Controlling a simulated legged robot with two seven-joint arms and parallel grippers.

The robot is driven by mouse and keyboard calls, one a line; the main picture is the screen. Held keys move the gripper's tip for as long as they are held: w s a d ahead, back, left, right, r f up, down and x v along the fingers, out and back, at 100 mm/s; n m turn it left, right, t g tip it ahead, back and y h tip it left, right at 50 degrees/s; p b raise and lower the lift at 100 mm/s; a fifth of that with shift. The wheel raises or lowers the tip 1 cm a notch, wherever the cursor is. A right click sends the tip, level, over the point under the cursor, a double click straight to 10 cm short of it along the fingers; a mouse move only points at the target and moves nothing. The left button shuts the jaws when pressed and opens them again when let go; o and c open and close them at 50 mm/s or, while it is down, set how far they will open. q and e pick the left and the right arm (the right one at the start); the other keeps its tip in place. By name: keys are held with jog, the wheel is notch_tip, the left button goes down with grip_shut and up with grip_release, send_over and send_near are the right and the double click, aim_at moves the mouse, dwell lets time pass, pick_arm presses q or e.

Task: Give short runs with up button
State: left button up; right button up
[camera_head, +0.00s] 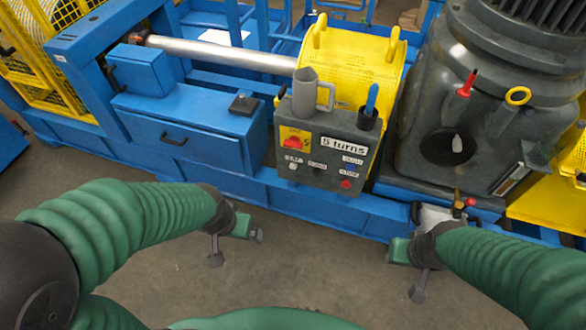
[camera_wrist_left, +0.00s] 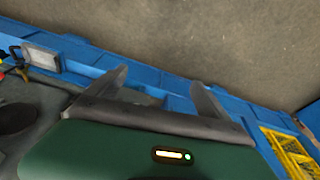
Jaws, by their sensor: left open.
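The grey control box (camera_head: 325,139) stands upright at the middle of the blue machine in the head view. The small labels are too blurred to show which is the up button. My left gripper (camera_head: 237,248) is open and empty, below and left of the box, apart from it. Its spread fingers show in the left wrist view (camera_wrist_left: 160,78). My right gripper (camera_head: 404,275) looks open and empty, below and right of the box.
A grey jug (camera_head: 304,92) and a blue-handled tool in a cup (camera_head: 369,108) stand on the box. A yellow guard (camera_head: 350,62) is behind it, a large grey motor (camera_head: 490,100) at right. A blue drawer unit (camera_head: 185,125) is at left. Floor (camera_head: 310,265) between my grippers is clear.

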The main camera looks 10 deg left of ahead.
pick_arm(q)
jog(key=shift+c, duration=0.4)
grip_shut()
dwell(1.2)
